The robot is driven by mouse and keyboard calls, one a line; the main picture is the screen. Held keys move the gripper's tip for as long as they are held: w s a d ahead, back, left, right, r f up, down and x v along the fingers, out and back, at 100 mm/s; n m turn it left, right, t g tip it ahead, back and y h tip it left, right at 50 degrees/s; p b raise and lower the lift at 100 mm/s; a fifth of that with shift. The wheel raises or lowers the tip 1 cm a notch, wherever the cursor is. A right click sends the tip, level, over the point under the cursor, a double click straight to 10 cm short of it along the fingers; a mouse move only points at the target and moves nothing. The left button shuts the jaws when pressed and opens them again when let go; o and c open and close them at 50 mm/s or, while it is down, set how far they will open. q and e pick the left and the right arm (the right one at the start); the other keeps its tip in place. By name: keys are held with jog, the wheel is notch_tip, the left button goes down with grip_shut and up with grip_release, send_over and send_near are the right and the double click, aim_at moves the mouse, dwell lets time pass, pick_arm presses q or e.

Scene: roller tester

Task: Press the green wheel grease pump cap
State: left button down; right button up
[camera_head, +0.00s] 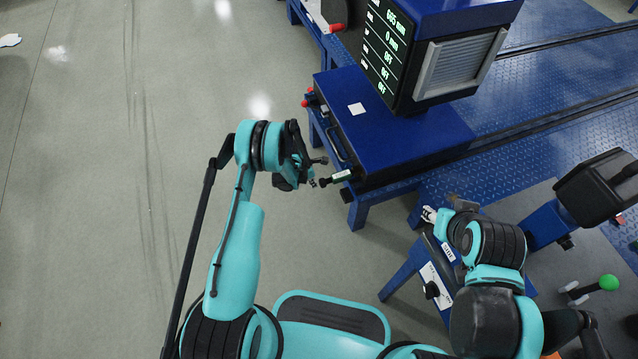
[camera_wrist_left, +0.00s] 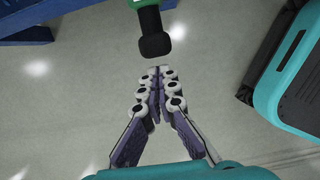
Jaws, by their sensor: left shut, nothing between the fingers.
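The grease pump shows as a short green and white body (camera_head: 342,175) with a black end cap (camera_head: 325,182), sticking out from the lower corner of the blue cabinet. In the left wrist view its black cap (camera_wrist_left: 155,45) is at top center, with a bit of green above it. My left gripper (camera_head: 313,183) is shut and empty, just left of the cap. In the wrist view its fingertips (camera_wrist_left: 157,72) point at the cap, with a small gap seen between them. My right gripper (camera_head: 431,214) is partly hidden by its arm; its fingers are too small to read.
A blue cabinet (camera_head: 400,135) carries a display screen (camera_head: 385,50). A green ball knob (camera_head: 608,282) and a black box (camera_head: 600,188) are at the right. Blue frame legs stand below the cabinet.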

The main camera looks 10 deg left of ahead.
pick_arm(q)
jog(key=p+v, duration=0.4)
jog(key=v, duration=0.6)
jog(key=shift+s+a, duration=0.15)
jog(key=shift+a, duration=0.1)
jog(key=shift+s+a+f+p, duration=0.2)
jog(key=shift+s+a+p, duration=0.6)
jog(key=shift+a, duration=0.25)
